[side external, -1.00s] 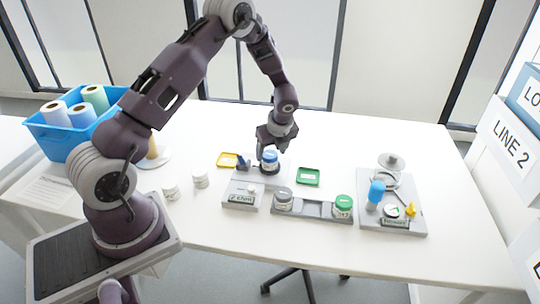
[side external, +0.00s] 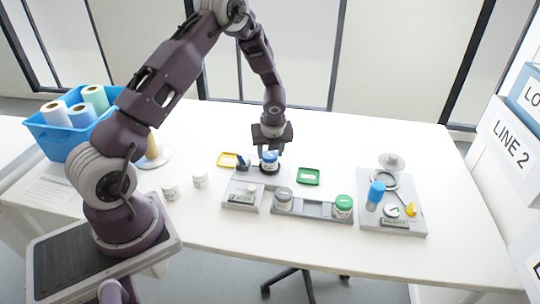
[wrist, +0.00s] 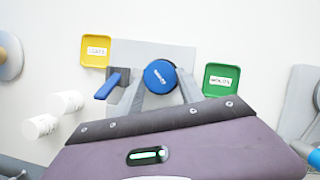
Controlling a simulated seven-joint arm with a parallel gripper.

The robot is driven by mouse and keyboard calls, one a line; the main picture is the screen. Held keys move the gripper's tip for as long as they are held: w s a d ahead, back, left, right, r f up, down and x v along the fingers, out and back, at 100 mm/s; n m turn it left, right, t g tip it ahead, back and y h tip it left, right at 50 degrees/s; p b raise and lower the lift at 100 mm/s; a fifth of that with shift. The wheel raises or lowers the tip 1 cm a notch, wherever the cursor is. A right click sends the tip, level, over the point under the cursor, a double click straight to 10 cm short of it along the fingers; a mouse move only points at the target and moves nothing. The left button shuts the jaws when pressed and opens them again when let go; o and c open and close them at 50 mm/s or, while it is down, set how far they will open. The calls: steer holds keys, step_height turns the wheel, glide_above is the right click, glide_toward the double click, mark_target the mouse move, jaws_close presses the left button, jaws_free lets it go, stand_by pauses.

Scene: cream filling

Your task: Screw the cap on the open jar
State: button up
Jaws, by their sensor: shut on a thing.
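A blue cap (side external: 269,156) sits on top of a small jar in a grey holder at the middle of the table. The jar's body is mostly hidden under the cap and fingers. I cannot tell how tightly the cap sits on the thread.
A blue clamp lever (wrist: 108,87) stands left of the cap. A yellow tray (side external: 229,159) and a green tray (side external: 308,176) lie either side. In front are a grey device (side external: 242,197) and a rack with a green-lidded jar (side external: 343,206). Two white jars (side external: 200,179) stand left.

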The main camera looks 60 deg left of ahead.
steer(key=m, duration=0.3)
steer(key=m+t+h, duration=0.1)
steer(key=shift+s+a, duration=0.3)
steer(key=shift+s, duration=0.05)
steer(key=m, duration=0.2)
steer(key=shift+m+t+h, duration=0.3)
steer(key=shift+t+h, duration=0.1)
steer(key=shift+a+f+m, duration=0.1)
steer(key=shift+a+m, duration=0.1)
steer(key=shift+m, duration=0.2)
steer(key=m+h, duration=0.1)
steer(key=m, duration=0.2)
steer(key=shift+a+t, duration=0.15)
steer(key=shift+t, duration=0.15)
steer(key=shift+m+h, duration=0.5)
steer(key=shift+m, duration=0.4)
steer(key=o, duration=1.2)
